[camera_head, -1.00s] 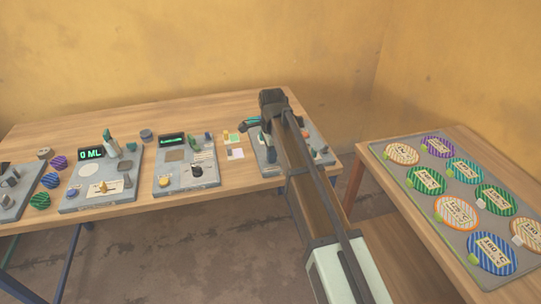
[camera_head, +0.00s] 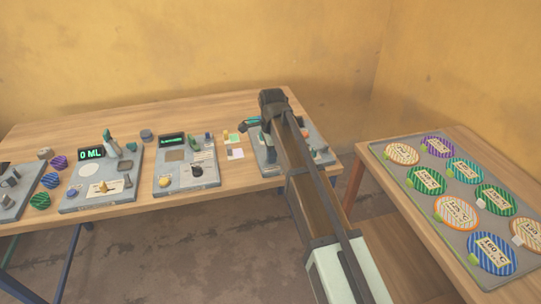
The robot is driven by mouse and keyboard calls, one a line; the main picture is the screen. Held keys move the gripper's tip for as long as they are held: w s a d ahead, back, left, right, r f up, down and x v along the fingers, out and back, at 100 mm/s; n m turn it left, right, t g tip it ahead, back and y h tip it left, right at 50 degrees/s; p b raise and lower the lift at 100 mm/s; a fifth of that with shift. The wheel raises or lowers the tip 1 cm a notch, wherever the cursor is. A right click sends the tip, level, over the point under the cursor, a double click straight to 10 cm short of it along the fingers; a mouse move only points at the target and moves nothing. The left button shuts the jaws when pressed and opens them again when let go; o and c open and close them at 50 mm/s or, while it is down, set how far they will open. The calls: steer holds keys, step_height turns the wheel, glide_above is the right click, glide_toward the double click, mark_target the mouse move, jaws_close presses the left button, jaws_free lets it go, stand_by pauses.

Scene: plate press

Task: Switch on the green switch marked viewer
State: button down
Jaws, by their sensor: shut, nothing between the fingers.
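My arm (camera_head: 308,190) reaches from the lower right to the grey panel (camera_head: 262,158) at the right end of the long table. It covers the middle of that panel. My gripper is hidden behind the arm, so its fingers and any contact do not show. Small dark and teal parts (camera_head: 250,122) show at the panel's upper left, beside the arm. I cannot read the marking "viewer" anywhere, and I cannot tell which part is the green switch or how it is set.
Left of the panel are a grey unit with a dark knob (camera_head: 196,169) and a unit reading "0 ML" (camera_head: 91,154). Striped knobs (camera_head: 40,201) stand farther left. A right-hand table holds a grey mat (camera_head: 466,222) with several striped round plates.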

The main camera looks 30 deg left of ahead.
steer(key=shift+w+a, duration=0.95)
steer(key=shift+w, duration=0.05)
stand_by(0.3)
steer(key=shift+r, duration=0.15)
steer(key=shift+s+d+r, duration=0.15)
steer(key=shift+r, duration=0.95)
steer(key=shift+s+d+r, duration=0.1)
steer(key=shift+s+r, duration=0.05)
steer(key=shift+r, duration=1)
steer(key=shift+s+d+r, duration=0.15)
steer(key=shift+r, duration=0.95)
